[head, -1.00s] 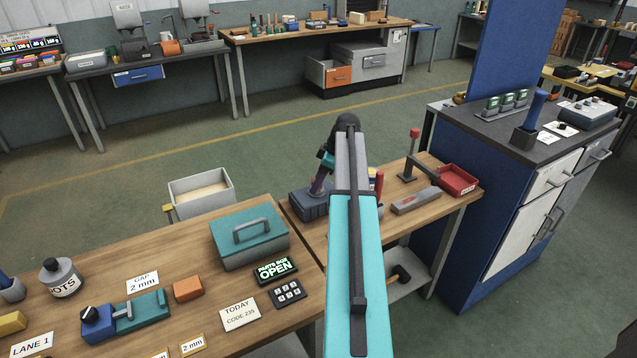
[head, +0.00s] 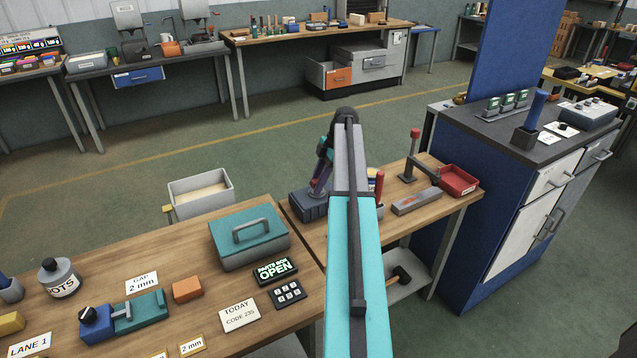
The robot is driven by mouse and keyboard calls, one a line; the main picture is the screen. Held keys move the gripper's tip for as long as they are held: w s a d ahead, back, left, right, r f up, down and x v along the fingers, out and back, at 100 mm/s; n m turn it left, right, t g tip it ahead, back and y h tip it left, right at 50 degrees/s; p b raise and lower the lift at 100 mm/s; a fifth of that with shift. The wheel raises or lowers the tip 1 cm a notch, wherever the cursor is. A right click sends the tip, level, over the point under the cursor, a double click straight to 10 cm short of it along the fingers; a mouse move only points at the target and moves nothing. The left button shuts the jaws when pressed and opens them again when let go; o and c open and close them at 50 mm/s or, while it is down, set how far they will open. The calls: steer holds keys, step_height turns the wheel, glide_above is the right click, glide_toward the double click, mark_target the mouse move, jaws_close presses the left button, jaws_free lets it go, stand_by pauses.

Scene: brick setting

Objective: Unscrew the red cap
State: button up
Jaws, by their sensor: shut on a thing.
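My arm reaches forward over the right end of the wooden bench and bends down at its far end. My gripper (head: 316,190) is small and partly hidden there, low over a dark blue block (head: 308,206). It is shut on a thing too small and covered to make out. I cannot pick out the red cap for sure. A tiny red patch shows beside the teal wrist part. Just right of my arm, a red upright piece (head: 379,184) stands in or by a grey holder, partly hidden by the arm.
To the right are a grey bar (head: 416,201), a red-knobbed lever (head: 415,150) and a red tray (head: 459,181). A blue cabinet (head: 470,220) stands beyond.

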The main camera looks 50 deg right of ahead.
mark_target(316, 181)
steer(key=shift+w+n+g, duration=0.1)
steer(key=shift+n+g, duration=0.2)
steer(key=shift+n, duration=0.5)
steer(key=o, duration=1.6)
steer(key=shift+o, duration=0.2)
steer(key=shift+r, duration=0.1)
steer(key=shift+r+p, duration=1.1)
steer(key=shift+r, duration=1.8)
steer(key=shift+a, duration=0.15)
